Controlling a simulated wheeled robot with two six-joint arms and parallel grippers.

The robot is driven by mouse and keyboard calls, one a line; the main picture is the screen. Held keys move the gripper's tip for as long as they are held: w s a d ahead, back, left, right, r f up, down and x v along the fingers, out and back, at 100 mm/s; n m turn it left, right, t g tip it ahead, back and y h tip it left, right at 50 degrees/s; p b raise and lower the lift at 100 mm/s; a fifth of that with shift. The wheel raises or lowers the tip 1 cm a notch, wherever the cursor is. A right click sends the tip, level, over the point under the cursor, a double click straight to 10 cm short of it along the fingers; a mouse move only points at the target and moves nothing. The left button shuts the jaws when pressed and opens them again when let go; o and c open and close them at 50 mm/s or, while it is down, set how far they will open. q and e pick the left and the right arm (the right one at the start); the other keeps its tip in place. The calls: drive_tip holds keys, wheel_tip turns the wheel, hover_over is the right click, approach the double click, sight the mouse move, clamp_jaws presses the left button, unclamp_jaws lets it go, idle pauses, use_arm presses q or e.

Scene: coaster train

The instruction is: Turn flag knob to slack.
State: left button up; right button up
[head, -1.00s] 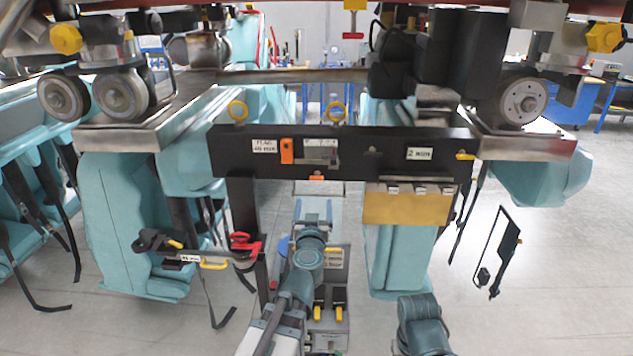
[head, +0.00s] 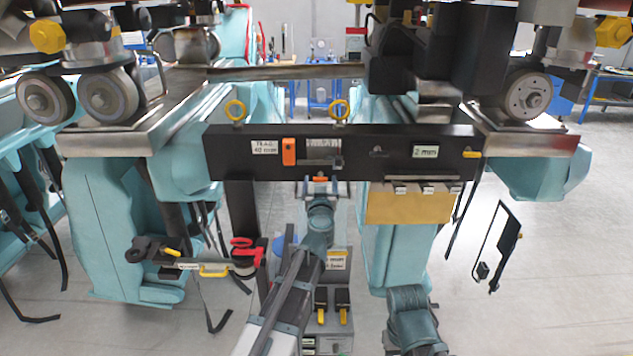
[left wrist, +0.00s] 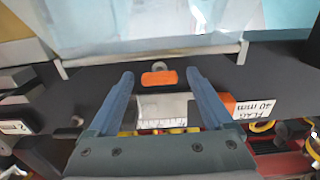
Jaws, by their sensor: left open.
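A black bar (head: 360,151) hangs across the head view with a "FLAG 40 mm" label (head: 265,147). An upright orange block (head: 289,151) sits beside that label. A small orange knob (head: 320,179) sits at the bar's lower edge, under a scale window (head: 323,147). My left gripper (head: 321,188) is open just below the bar, its fingers pointing up at this knob. In the left wrist view the orange knob (left wrist: 158,78) shows between the spread fingertips, with gaps on both sides. The orange block (left wrist: 227,103) lies outside the fingers. My right gripper is out of view.
A gauge tool with red clamp (head: 245,250) is at lower left. Metal wheels (head: 108,95) and teal seats (head: 120,220) flank the bar.

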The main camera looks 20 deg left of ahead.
use_arm(q)
drive_tip(key=shift+s, duration=0.1)
clamp_jaws()
idle(0.3)
drive_tip(key=n, duration=1.4)
drive_tip(key=shift+f+n, duration=0.1)
drive_tip(key=shift+n, duration=1.9)
